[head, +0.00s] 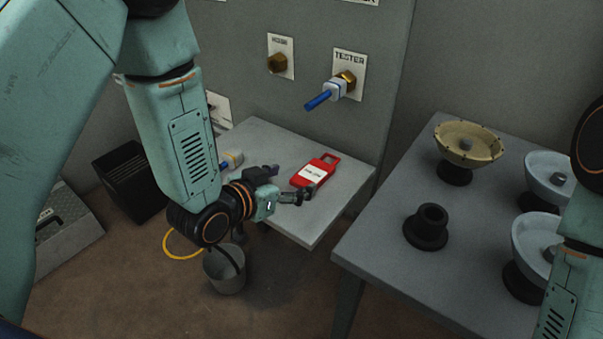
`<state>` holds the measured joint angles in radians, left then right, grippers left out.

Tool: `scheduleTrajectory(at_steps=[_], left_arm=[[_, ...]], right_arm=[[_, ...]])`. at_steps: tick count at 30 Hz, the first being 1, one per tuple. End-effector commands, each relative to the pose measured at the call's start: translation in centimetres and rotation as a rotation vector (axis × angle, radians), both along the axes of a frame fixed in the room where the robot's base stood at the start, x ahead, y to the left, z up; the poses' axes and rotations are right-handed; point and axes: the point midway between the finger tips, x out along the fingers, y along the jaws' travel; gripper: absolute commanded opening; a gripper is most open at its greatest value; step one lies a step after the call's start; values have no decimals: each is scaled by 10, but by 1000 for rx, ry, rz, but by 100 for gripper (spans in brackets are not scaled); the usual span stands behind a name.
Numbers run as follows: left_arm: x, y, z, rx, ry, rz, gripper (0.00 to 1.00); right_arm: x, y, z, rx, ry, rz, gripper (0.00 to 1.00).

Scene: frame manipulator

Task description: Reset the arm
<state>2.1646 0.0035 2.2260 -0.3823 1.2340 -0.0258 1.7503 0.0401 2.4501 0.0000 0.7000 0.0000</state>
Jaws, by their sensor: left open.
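My left arm comes in from the left and reaches down to the small grey table by the panel. From this view I cannot tell whether a fingertip touches the tag. Part of my right arm shows at the right edge; its gripper is outside the view.
The panel (315,40) carries a brass fitting (277,63) and a blue-handled connector (330,93) under a "TESTER" label. A bucket (224,272) stands on the floor below my left gripper. The right table (375,240) holds several bowl-shaped parts and a black stand (427,227).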

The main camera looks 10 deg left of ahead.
Motion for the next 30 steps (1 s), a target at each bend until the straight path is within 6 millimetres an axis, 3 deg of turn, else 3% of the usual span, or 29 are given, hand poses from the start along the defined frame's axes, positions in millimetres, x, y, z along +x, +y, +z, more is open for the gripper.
scheduleTrajectory(at_steps=[6,17,22,30], left_arm=[[-16,7,7,1,0,0,78],[-16,7,7,1,-1,-2,78],[-5,2,1,4,-3,-3,78],[30,-19,-20,3,-4,-5,78]], right_arm=[[0,0,3,0,0,0,0],[0,0,3,0,0,0,0],[0,0,-1,0,0,0,0],[0,0,-14,0,0,0,0]])
